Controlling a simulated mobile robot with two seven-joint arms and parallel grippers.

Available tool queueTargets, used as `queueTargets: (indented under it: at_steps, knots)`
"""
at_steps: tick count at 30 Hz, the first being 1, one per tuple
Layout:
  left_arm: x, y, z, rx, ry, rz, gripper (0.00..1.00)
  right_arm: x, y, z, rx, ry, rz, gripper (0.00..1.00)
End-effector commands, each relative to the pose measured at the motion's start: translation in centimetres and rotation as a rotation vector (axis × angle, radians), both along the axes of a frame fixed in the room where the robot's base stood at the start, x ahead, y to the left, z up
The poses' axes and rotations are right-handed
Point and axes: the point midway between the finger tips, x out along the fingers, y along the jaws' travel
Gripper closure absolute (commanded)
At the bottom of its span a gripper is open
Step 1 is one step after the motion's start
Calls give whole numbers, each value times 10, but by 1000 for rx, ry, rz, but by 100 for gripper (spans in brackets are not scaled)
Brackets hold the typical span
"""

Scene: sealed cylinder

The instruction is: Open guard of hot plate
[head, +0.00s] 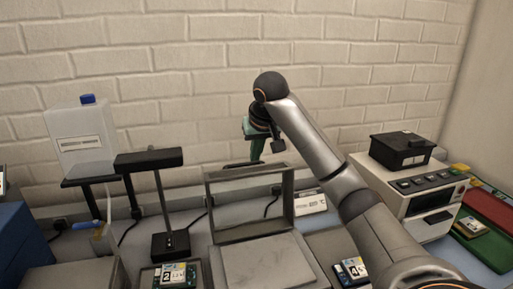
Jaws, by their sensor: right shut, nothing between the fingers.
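The hot plate (262,262) is a flat grey slab at the bottom centre, cut off by the lower picture edge. Its guard (208,208) looks like a dark grey rectangular frame. It stands roughly upright along the back of the plate, and the wall and bench show through it. My right arm comes in from the lower right. My left gripper is not in view.
A black lamp-like stand (170,240) is left of the guard. A translucent jug (80,140) stands on a raised support at the left. A white instrument (410,195) carries a black box (402,148) at the right. Numbered cards (175,275) lie beside the plate. The brick wall closes the back.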

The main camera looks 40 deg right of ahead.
Motion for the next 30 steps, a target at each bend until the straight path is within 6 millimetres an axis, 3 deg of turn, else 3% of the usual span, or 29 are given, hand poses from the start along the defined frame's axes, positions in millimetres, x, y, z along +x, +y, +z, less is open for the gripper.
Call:
queueTargets:
  at_steps: [3, 10, 30]
  knots:
    - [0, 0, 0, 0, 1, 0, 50, 9, -6, -21, -1, 5, -2, 100]
    - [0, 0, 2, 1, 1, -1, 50, 22, -13, -46, -2, 1, -1, 100]
    - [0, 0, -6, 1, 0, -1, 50, 25, -22, -55, -16, -29, -1, 100]
